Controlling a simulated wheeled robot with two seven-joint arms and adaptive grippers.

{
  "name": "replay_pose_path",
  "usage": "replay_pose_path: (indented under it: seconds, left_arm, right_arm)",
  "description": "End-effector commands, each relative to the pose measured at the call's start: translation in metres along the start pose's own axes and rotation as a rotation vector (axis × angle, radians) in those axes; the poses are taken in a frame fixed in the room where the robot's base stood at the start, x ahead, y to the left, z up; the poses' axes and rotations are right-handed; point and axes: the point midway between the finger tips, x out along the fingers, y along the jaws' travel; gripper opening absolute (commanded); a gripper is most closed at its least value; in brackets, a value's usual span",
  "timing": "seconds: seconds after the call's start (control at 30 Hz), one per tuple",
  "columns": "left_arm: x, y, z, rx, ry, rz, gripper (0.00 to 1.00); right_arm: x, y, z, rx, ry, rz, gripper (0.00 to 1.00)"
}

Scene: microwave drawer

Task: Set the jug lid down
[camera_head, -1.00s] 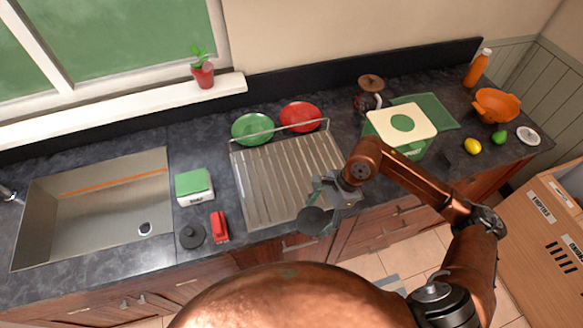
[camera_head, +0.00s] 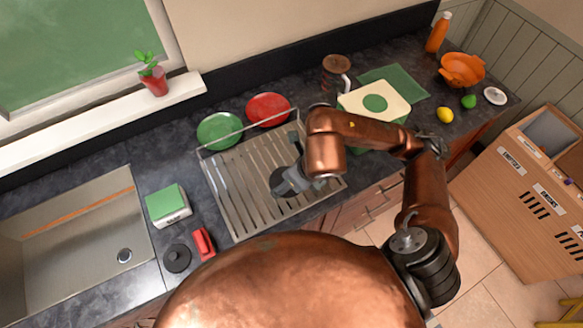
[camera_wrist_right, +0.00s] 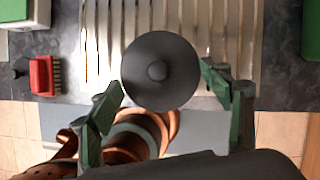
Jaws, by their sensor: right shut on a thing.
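The jug lid is a dark grey disc with a round knob; it shows in the wrist view (camera_wrist_right: 160,72) and, partly hidden, in the head view (camera_head: 281,181). My right gripper (camera_head: 290,178) holds it over the ribbed metal drying rack (camera_head: 225,205). In the wrist view the right gripper's green fingers (camera_wrist_right: 163,85) stand on either side of the lid, with its knob facing the camera. I cannot tell how high the lid is above the rack. My left gripper is not in view.
A green plate (camera_head: 219,130) and a red plate (camera_head: 268,109) stand at the rack's back. A green-topped scale (camera_head: 167,204), a red brush (camera_head: 203,243) and a black round knobbed piece (camera_head: 177,258) are left of it.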

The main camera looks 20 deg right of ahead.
Motion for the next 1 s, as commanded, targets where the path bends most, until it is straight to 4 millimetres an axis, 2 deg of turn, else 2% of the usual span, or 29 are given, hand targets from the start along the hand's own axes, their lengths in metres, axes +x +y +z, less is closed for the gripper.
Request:
replay_pose_path:
  seconds: [0.17, 0.47, 0.6, 0.73, 1.0]
  left_arm:
    - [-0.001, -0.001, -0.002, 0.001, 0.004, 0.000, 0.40]
    - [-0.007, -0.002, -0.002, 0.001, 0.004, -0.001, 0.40]
    - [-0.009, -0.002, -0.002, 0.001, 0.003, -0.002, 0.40]
    - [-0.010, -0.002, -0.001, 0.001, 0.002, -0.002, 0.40]
    - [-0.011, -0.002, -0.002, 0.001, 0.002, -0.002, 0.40]
  right_arm:
    - [0.011, -0.025, -0.004, 0.009, 0.007, -0.004, 0.55]
    - [0.040, -0.091, -0.009, 0.011, 0.008, -0.003, 0.55]
    - [0.065, -0.111, -0.017, 0.008, 0.007, 0.000, 0.55]
    - [0.081, -0.125, -0.021, 0.006, 0.004, -0.001, 0.55]
    - [0.096, -0.137, -0.024, 0.004, 0.003, -0.001, 0.55]
